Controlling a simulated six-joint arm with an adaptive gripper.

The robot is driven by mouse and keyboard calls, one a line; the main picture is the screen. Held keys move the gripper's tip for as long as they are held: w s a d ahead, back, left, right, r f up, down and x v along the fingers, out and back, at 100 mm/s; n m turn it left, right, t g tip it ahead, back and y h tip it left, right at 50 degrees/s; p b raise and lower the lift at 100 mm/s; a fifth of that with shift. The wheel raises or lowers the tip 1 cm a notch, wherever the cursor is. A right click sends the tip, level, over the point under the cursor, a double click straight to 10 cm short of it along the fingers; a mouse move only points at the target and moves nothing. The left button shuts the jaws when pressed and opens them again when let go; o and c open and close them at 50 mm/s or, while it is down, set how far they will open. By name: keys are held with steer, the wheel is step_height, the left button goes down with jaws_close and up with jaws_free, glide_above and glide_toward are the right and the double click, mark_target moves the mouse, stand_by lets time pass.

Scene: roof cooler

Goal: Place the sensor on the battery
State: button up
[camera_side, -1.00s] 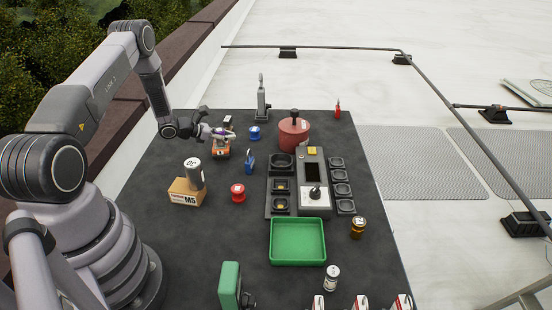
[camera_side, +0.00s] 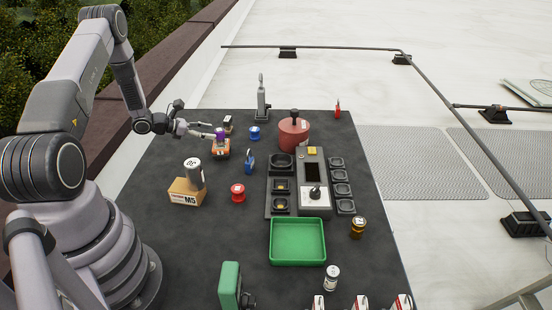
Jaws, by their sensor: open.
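A small purple sensor (camera_side: 220,134) stands upright on an orange and dark block (camera_side: 221,149), which looks like the battery, at the table's back left. The sensor appears to rest on the block's top. My gripper (camera_side: 207,131) is open and points right, with its fingertips just left of the sensor. I cannot tell whether a fingertip still touches the sensor.
A small dark box with a white top (camera_side: 228,121) stands close behind the block, and a blue spool (camera_side: 254,133) to its right. A blue clip-like item (camera_side: 249,161) stands in front.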

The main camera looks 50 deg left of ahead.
steer(key=s+d+r+m+g+h, duration=0.2)
steer(key=s+d+r+m+g, duration=0.2)
steer(key=d+r+m, duration=0.55)
steer(key=s+d+r+m+g+h, duration=0.1)
steer(key=s+d+r+m+g, duration=0.25)
steer(key=d+r+m, duration=0.65)
steer(key=s+d+r+m+y, duration=0.3)
steer(key=s+r+m, duration=0.3)
steer(key=s, duration=0.3)
steer(key=s+d+r+m+y, duration=0.3)
steer(key=s+r+m, duration=0.3)
steer(key=s, duration=0.3)
steer(key=shift+s+d+r+t+y, duration=0.25)
steer(key=shift+d+r+t+y, duration=0.1)
steer(key=shift+r+y, duration=0.55)
steer(key=shift+o, duration=0.3)
